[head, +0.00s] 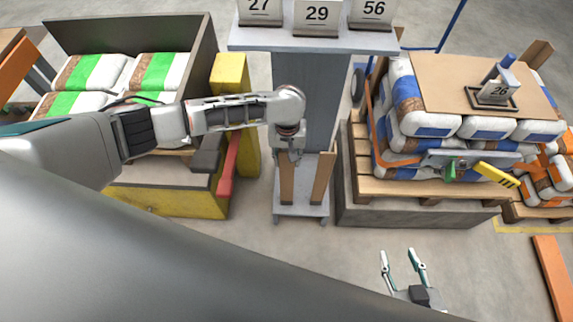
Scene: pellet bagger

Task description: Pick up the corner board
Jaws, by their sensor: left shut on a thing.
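Two brown corner boards stand in a grey stand at the centre of the head view, the left one (287,184) and the right one (322,179). My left gripper (291,158) reaches in from the left and is shut at the top of the left board. Its fingers are small in the picture and partly hide the board's upper end. The left board's lower part is still within the stand (301,210). My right gripper (401,258) is open and empty, low over the floor at the bottom right.
Number cards 27, 29 (317,15) and 56 stand on the grey shelf (270,40) above the boards. A crate of green-striped bags (92,72) is at left beside a yellow post (229,75). At right, a pallet (400,188) holds stacked bags under a cardboard sheet (440,78).

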